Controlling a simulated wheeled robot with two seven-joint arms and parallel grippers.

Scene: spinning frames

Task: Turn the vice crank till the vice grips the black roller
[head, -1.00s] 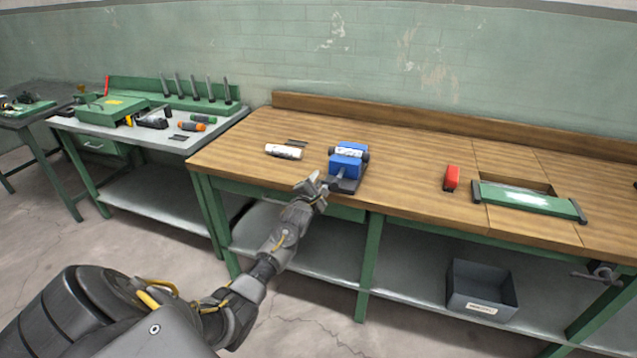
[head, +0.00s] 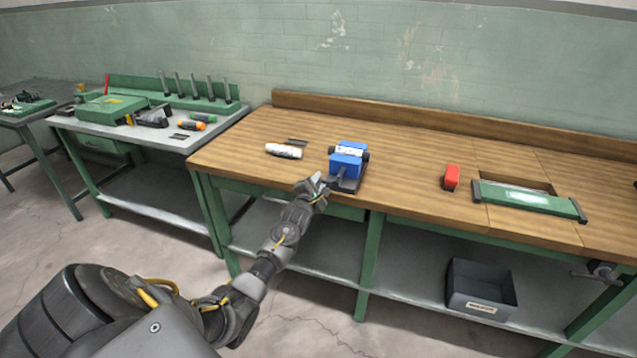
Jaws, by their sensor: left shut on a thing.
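The blue vice (head: 346,164) stands on a dark base near the front edge of the wooden bench. A black roller (head: 365,155) shows in part at the vice's upper right; I cannot tell whether the jaws touch it. My left gripper (head: 318,184) is at the front left of the vice, at its crank, and is shut on the crank. The crank itself is mostly hidden by the gripper. My right gripper is not in view.
A white cylinder (head: 284,151) lies left of the vice, near thin dark strips (head: 298,142). A grey bin (head: 482,290) sits on the lower shelf. Bench space right of the vice is clear.

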